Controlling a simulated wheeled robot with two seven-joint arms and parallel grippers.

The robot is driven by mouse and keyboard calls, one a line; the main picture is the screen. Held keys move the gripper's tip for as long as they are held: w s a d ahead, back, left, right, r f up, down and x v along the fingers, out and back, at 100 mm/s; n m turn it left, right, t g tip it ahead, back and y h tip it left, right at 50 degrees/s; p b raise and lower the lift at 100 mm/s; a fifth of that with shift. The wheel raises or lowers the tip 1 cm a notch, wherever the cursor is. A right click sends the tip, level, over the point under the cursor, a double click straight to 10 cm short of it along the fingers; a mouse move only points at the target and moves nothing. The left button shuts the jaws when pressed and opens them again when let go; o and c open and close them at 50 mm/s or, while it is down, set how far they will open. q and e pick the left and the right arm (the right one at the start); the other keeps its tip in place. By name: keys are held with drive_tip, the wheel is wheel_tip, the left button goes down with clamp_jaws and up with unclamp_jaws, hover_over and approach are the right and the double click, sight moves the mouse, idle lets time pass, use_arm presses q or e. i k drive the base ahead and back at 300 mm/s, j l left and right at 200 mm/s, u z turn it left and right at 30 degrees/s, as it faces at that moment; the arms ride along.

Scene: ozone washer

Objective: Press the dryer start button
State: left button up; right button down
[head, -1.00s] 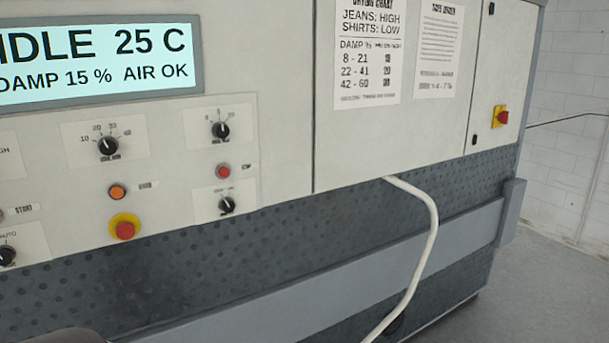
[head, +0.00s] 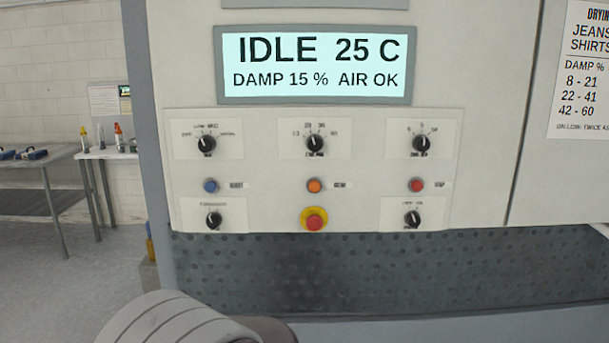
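The dryer control panel (head: 265,205) is upright in the middle of the head view. A blue button (head: 210,185) sits at the left of its button row. Its small label is blurred now; about a second ago the label on the row's left button looked like START. An orange button (head: 314,185) is in the middle, and a red button (head: 416,185) is at the right. A red mushroom button on a yellow ring (head: 314,220) sits below the orange one. The display (head: 315,65) reads IDLE 25 C, DAMP 15 %, AIR OK. Neither gripper is in view.
Several black knobs, such as the top middle one (head: 314,142), surround the buttons. A dark dimpled band (head: 400,270) runs below the panel. A grey rounded part of mine shows at the bottom. A metal table (head: 35,165) stands at the left, beyond open floor.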

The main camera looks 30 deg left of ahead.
sight(211, 185)
drive_tip(key=u, duration=1.65)
